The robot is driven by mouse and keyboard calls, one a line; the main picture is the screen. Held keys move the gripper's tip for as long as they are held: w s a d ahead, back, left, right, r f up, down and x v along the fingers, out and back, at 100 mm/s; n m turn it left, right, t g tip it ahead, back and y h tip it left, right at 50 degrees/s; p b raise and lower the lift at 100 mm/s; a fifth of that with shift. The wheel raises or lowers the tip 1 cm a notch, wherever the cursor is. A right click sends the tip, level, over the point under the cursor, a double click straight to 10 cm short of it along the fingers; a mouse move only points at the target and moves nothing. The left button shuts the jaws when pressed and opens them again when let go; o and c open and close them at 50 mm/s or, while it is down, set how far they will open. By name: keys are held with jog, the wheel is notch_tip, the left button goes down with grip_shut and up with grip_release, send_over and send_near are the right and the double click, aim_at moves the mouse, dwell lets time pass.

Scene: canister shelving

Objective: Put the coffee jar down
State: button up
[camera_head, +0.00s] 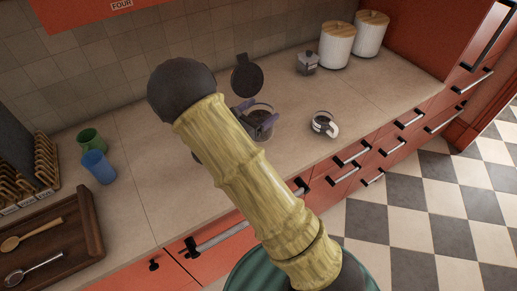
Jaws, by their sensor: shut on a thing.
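The coffee jar (262,108) looks like a clear glass vessel with dark contents, at the middle of the camera_head view. My gripper (256,115) is shut on it, with bluish-purple fingers at its sides. My arm hides the jar's lower left part and most of the gripper. The jar is over or on the pale counter (180,185); I cannot tell whether its base touches. A dark round disc (246,76) stands up just behind the jar; I cannot tell whether it is the jar's lid.
Two white canisters with wooden lids (337,47) (371,35) and a small grey pot (307,63) stand at the back right. A small glass-and-white item (323,125) is right of the jar. Green (90,140) and blue (98,167) cups and a wooden tray (90,225) are left.

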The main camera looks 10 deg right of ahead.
jog(key=shift+s+r, duration=0.1)
jog(key=shift+f+p, duration=0.75)
jog(key=shift+f, duration=2.15)
jog(key=shift+f+p, duration=0.55)
jog(key=shift+f, duration=1.55)
jog(key=shift+f, duration=0.15)
jog(key=o, duration=1.6)
